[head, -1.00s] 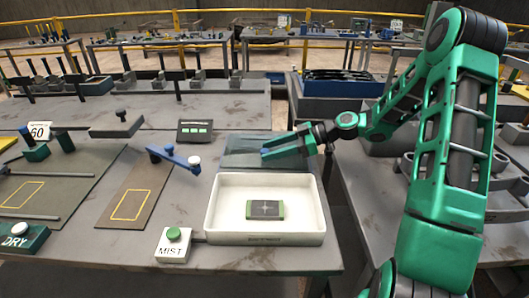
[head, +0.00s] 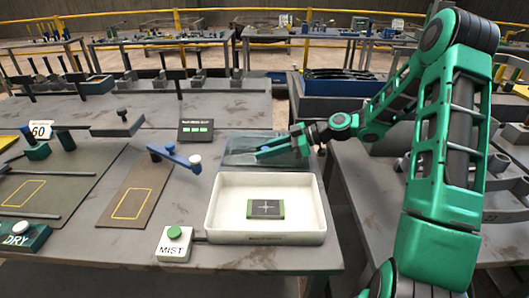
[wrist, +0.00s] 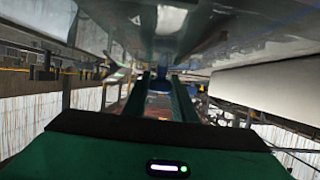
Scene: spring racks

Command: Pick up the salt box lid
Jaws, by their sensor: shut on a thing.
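The salt box lid (head: 236,146) is a flat, see-through bluish-grey panel behind the white tray. My gripper (head: 262,153) reaches over it from the right, its green fingers shut on a small blue part that looks like the lid's handle. The wrist view shows the fingers (wrist: 159,92) closed on the blue part (wrist: 160,79), with a glossy clear surface, likely the lid (wrist: 230,30), close by. I cannot tell whether the lid is clear of the surface under it.
The white tray (head: 213,215) in front holds a dark plate with green ends (head: 266,209). A green MIST button (head: 175,234), a blue lever (head: 175,157) and a small display (head: 196,130) stand to the left. A dark blue bin (head: 345,88) is behind right.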

